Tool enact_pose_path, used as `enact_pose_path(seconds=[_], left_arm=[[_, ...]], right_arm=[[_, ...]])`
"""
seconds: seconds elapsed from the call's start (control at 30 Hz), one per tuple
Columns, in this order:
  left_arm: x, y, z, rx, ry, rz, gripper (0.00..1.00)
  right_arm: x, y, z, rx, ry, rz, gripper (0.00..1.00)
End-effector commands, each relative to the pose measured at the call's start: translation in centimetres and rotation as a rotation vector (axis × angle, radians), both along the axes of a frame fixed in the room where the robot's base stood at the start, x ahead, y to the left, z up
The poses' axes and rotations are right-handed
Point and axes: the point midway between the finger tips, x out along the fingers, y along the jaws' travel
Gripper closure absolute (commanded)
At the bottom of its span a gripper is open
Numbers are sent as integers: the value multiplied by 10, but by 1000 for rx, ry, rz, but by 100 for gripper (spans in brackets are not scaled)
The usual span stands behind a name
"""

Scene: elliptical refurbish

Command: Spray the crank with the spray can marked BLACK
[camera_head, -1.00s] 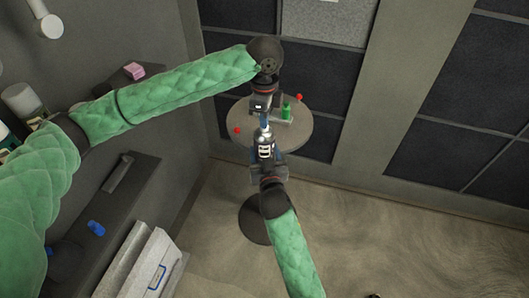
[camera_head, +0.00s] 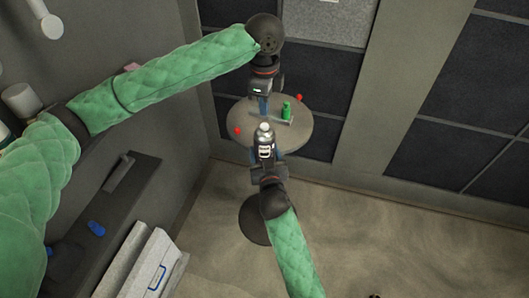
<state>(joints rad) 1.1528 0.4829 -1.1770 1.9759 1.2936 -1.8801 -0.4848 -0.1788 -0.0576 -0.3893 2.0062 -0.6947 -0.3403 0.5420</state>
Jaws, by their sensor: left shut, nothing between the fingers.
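A dark spray can (camera_head: 265,143) with a pale top and a white label stands upright in my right gripper (camera_head: 266,160), at the near edge of the round table; its lettering is too small to read. My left gripper (camera_head: 263,110) is shut and empty, just beyond the can's top and apart from it. A green upright piece (camera_head: 286,110) with a grey bar (camera_head: 284,121) at its foot is on the table, right of my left gripper. It may be the crank; I cannot tell for sure. My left gripper may hide part of it.
The round table (camera_head: 306,134) also shows a red knob (camera_head: 237,131) at its left edge and another (camera_head: 299,97) at its far right. A dark shelf (camera_head: 110,215) at the left bears a blue object (camera_head: 96,228).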

Motion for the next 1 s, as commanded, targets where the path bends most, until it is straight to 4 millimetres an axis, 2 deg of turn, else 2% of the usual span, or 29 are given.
enact_pose_path(seconds=[0.17, 0.27, 0.7, 1.0], left_arm=[[0, 0, 3, 0, -1, 0, 100], [1, 0, 12, -2, -2, 0, 100], [1, -1, 90, -2, -2, -1, 100], [1, 0, 117, 0, 0, 1, 100]], right_arm=[[0, 0, 1, 0, -1, 0, 68], [0, 0, 1, 0, -1, 0, 68], [0, 0, 1, 0, -1, 0, 68], [0, 0, 1, 0, -1, 0, 68]])
